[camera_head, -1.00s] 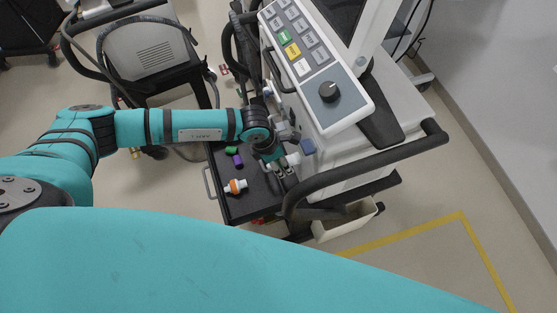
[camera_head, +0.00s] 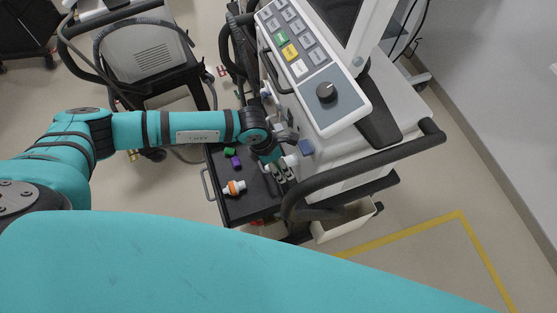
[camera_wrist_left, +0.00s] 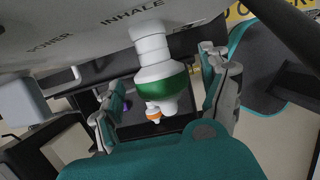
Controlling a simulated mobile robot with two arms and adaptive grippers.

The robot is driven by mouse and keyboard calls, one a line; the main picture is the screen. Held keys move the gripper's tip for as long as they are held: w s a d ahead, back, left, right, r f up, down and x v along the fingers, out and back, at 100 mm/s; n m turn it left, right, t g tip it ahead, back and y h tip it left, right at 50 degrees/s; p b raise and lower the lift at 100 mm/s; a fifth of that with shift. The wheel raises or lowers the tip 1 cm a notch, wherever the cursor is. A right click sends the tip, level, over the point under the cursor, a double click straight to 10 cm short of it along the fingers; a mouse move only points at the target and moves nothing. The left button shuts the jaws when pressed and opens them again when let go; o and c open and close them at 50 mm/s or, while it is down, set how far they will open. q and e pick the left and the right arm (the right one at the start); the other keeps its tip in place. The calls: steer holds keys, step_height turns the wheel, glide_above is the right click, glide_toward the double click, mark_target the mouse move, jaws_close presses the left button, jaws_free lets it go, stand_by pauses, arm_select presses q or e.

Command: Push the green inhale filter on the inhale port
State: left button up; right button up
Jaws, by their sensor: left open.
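In the left wrist view the green inhale filter (camera_wrist_left: 164,90), a green band between white ends, is in line with the white inhale port (camera_wrist_left: 148,32) under the INHALE lettering. Its upper white end meets the port; I cannot tell how far it is seated. My left gripper (camera_wrist_left: 165,112) is open, one finger on each side of the filter with visible gaps. In the head view my left gripper (camera_head: 282,171) is beside the ventilator (camera_head: 325,115), above the drawer; the green filter is not clearly visible there. My right gripper is not in view.
The open black drawer (camera_head: 252,205) below holds an orange-and-white filter (camera_head: 234,188), a purple piece (camera_head: 236,161) and a small green piece (camera_head: 230,152). The ventilator's black handle rail (camera_head: 370,165) curves close to my left gripper. Another machine (camera_head: 145,55) stands at the back left.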

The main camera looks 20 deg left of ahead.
mark_target(267, 167)
arm_select(q)
steer(key=shift+r, duration=0.25)
steer(key=v, duration=1.1)
steer(key=shift+a+r, duration=0.2)
steer(key=shift+s, duration=0.15)
